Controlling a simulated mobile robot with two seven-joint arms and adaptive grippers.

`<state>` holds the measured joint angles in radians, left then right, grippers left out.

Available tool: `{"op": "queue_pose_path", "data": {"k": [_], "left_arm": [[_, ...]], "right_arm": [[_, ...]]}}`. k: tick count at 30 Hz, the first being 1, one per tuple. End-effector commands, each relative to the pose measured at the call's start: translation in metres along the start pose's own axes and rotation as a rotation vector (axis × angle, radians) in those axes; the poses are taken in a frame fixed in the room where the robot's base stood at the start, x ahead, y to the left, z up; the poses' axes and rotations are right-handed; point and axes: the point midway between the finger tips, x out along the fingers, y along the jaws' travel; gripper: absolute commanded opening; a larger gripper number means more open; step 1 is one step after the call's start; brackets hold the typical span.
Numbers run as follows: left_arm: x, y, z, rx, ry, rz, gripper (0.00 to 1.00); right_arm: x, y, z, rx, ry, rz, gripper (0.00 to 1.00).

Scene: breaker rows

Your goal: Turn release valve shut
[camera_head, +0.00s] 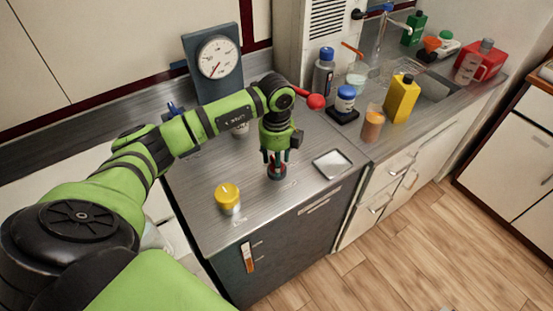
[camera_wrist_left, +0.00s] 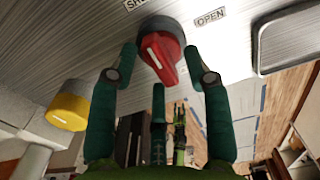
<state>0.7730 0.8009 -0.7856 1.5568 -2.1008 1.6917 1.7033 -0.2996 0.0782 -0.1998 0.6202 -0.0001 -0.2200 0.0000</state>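The release valve is a red knob (camera_head: 276,173) with a white line on a dark round base, on the metal counter. In the left wrist view the red knob (camera_wrist_left: 160,50) has its narrow end pointing down the picture. Labels reading OPEN (camera_wrist_left: 210,17) and, partly cut off, SH (camera_wrist_left: 136,4) lie beside it. My left gripper (camera_head: 275,159) is above the valve, pointing down. Its green fingertips (camera_wrist_left: 159,55) are apart, one on each side of the knob. A small gap seems to show; firm contact cannot be told.
A yellow knob (camera_head: 228,195) stands on the counter, left of the valve. A metal tray (camera_head: 332,163) lies to the right. A gauge (camera_head: 218,60) and a red-ball lever (camera_head: 316,101) are behind. Several bottles, including a yellow one (camera_head: 402,98), stand near the sink.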

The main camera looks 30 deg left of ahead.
Motion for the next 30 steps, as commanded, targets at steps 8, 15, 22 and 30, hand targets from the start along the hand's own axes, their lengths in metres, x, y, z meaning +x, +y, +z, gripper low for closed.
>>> {"op": "queue_pose_path", "data": {"k": [8,15,22,30], "left_arm": [[-0.007,0.000,0.000,0.002,0.001,0.000,0.49],[-0.051,-0.001,0.001,0.002,-0.002,-0.004,0.49],[-0.097,-0.001,0.000,0.001,-0.001,-0.002,0.49],[-0.119,0.000,0.000,0.001,0.000,0.000,0.49]], "right_arm": [[0.000,0.004,0.002,-0.003,-0.002,0.004,0.40],[0.000,0.002,0.001,-0.001,-0.002,0.002,0.40],[0.000,0.001,0.001,-0.001,-0.001,0.002,0.40],[0.000,0.001,0.001,-0.001,-0.001,0.001,0.40]]}}
